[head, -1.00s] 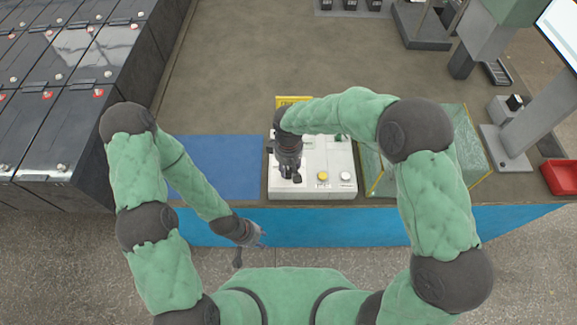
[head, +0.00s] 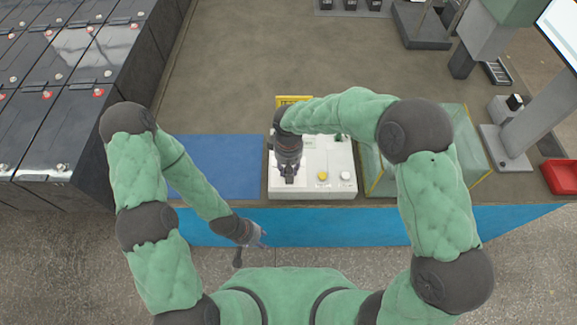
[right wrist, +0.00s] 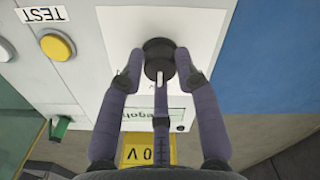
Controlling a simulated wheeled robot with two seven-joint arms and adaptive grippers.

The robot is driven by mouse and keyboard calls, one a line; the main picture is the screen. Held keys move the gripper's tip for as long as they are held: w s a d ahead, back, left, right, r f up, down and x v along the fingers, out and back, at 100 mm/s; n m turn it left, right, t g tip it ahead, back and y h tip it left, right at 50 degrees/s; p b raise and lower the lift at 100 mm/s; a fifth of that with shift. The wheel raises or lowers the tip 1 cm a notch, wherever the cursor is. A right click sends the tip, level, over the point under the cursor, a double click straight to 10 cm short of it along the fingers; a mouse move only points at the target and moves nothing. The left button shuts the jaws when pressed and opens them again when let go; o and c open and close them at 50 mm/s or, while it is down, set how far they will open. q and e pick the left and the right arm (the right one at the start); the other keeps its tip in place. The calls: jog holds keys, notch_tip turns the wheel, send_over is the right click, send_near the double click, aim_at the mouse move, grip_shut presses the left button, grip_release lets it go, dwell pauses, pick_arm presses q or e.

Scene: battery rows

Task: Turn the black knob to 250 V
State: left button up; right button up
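The black knob (right wrist: 158,52) sits on a white panel and shows in the right wrist view, with a short white mark on its near side. My right gripper (right wrist: 160,65) has one fingertip on each side of the knob, very close to it; whether they press on it I cannot tell. In the head view my right gripper (head: 288,178) is over the left part of the white control box (head: 315,188) and hides the knob. My left gripper (head: 250,249) hangs in front of the bench, empty, its fingers apart.
The box also carries a yellow button (head: 322,176) and a white button (head: 345,176). A yellow sign (head: 292,101) stands behind it, partly hidden. A blue mat (head: 215,168) lies left of the box, a glass-like case (head: 470,150) right. A red bin (head: 562,177) is far right.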

jog(key=o, duration=0.4)
jog(key=shift+c, duration=0.2)
notch_tip(320, 180, up, 12)
jog(key=shift+f, duration=0.1)
dwell(0.7)
